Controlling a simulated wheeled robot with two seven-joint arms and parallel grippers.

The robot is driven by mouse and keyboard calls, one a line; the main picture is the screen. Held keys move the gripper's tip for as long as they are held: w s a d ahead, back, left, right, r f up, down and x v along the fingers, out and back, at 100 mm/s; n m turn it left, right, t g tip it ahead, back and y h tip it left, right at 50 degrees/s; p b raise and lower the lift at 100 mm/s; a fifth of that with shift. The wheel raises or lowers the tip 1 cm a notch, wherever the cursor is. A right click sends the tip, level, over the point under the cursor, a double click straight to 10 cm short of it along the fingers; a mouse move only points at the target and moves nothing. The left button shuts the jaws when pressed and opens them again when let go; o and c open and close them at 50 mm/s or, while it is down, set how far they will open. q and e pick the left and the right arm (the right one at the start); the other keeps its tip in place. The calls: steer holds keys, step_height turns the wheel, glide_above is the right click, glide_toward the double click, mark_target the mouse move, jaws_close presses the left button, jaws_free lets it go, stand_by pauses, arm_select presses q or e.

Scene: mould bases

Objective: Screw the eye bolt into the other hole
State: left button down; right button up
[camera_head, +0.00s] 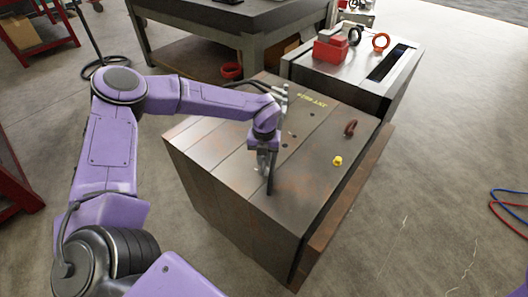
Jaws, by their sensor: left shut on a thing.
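The mould base (225,185) is a large dark steel block with brownish stains in the middle of the view. My left gripper (268,183) points down over its top face, left of centre, and is shut on the eye bolt, which is mostly hidden by the fingers. I cannot tell whether the bolt touches the block or sits in a hole. A dark red ring-shaped eye (350,128) stands on the right part of the top. My right gripper is out of view.
A yellow plug-like piece (337,160) sits on the block's right side. A second block (310,68) behind carries a red box (331,49) and an orange ring (381,41). A workbench (190,22) stands behind left. The floor at right is mostly free, with red and blue hoses (508,208).

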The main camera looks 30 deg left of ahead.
arm_select(q)
steer(key=shift+s+f+m, duration=0.1)
steer(key=shift+m, duration=0.2)
steer(key=m+p, duration=0.1)
steer(key=m, duration=0.1)
steer(key=m+p, duration=0.2)
steer(key=m, duration=0.1)
steer(key=shift+r+m, duration=0.25)
steer(key=shift+m, duration=0.85)
steer(key=shift+f+m+p, duration=0.2)
steer(key=shift+m+p, duration=0.15)
steer(key=shift+m, duration=0.35)
steer(key=shift+d+f, duration=0.1)
steer(key=shift+m, duration=0.3)
